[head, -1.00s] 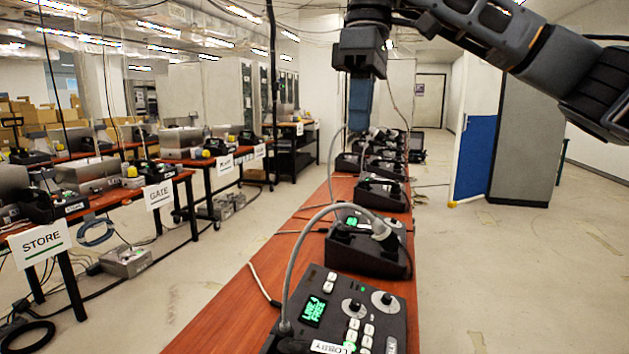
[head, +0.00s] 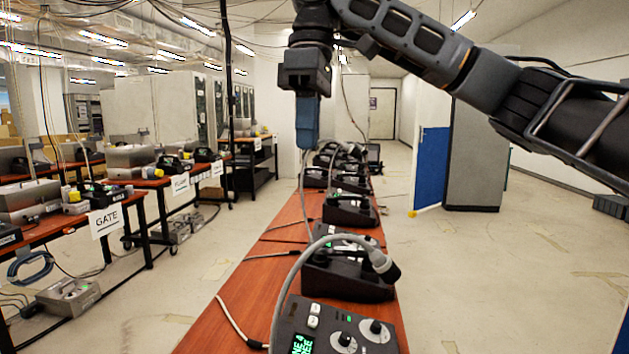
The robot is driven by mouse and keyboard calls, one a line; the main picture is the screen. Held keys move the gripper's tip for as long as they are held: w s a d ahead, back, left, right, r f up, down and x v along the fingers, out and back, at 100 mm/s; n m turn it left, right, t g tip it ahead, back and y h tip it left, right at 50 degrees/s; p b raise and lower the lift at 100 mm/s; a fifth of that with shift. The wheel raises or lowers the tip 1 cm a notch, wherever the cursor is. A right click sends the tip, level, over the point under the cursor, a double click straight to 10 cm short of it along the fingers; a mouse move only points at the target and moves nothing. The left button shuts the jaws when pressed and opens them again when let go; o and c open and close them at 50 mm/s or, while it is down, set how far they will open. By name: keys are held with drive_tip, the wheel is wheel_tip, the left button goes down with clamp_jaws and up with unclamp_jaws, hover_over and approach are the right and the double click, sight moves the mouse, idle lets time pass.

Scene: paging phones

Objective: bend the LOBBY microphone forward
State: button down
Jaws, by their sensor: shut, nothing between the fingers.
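The nearest paging phone (head: 322,319) stands at the bottom of the head view, cut off by the frame's lower edge; its name label is out of view now. Its grey gooseneck microphone (head: 302,262) rises from the phone's left side and arches over to the right. The dark microphone head (head: 384,266) ends the arch, in front of the second phone in the picture. My gripper (head: 307,146) points down, its blue fingers shut and empty. It appears above and beyond the arch, apart from it in the picture.
More black phones (head: 348,209) stand in a row along the narrow red-brown table (head: 250,305). A white cable (head: 238,322) lies on its left part. Left is a table with a GATE sign (head: 106,220). Open floor (head: 480,270) lies to the right.

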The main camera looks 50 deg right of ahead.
drive_tip(key=s+f, duration=0.3)
drive_tip(key=f, duration=0.9)
drive_tip(key=shift+a+f, duration=0.15)
drive_tip(key=shift+a, duration=0.05)
drive_tip(key=shift+s, duration=0.1)
